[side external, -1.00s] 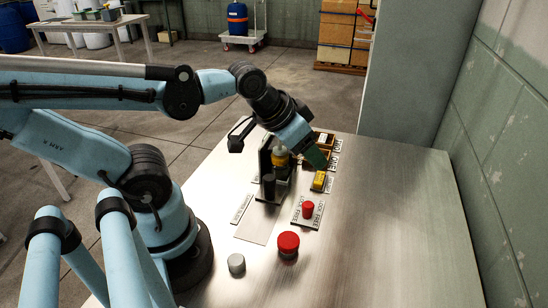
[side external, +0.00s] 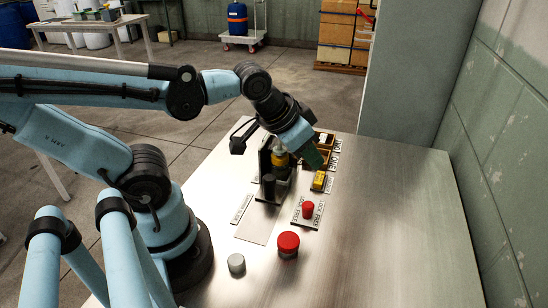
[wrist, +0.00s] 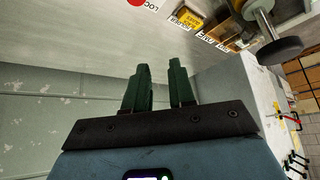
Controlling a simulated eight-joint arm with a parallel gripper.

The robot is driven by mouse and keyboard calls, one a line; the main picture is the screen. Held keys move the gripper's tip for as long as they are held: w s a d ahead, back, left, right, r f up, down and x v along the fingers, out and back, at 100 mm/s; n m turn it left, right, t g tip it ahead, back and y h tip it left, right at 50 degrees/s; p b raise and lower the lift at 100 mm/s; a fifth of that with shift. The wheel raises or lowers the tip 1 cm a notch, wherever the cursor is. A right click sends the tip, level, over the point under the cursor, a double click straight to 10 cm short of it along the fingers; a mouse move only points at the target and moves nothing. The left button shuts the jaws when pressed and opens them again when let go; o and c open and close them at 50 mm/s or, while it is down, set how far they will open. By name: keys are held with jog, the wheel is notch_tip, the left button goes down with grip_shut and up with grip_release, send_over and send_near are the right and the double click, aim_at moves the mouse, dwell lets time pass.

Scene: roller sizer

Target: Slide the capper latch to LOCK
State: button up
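The capper latch, a red knob (side external: 308,210) on a small labelled plate (side external: 299,222), stands on the steel table. In the wrist view only a sliver of the red knob (wrist: 137,2) shows at the top edge, beside cut-off lettering reading "LOC". My gripper (side external: 320,160) is above the table, behind and above the latch in the side view, and apart from it. In the wrist view my gripper's two dark green fingers (wrist: 159,75) stand apart with nothing between them. The knob's exact place along its plate is hard to tell.
A yellow block (side external: 318,181) stands just behind the latch. A black fixture (side external: 266,160) with a yellow-topped part and wooden bins (side external: 326,139) are near my gripper. A large red button (side external: 288,242) and grey knob (side external: 236,263) stand in front. The table's right side is clear.

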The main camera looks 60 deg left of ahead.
jog(key=d+g, duration=0.1)
jog(key=d, duration=0.1)
jog(key=d+f+y, duration=0.1)
jog(key=d, duration=0.1)
jog(key=s+d+f+g, duration=0.1)
jog(key=d, duration=0.1)
jog(key=shift+s+d+f+g+y, duration=0.1)
jog(key=shift+d+f+g+y, duration=0.15)
jog(key=shift+d+g+y, duration=0.1)
grip_shut()
jog(key=s+d+f+n+y, duration=0.1)
jog(key=s+d+y, duration=0.2)
jog(key=d, duration=0.5)
jog(key=shift+s+f+y, duration=0.2)
jog(key=shift+s+y, duration=0.2)
jog(key=shift+y, duration=0.25)
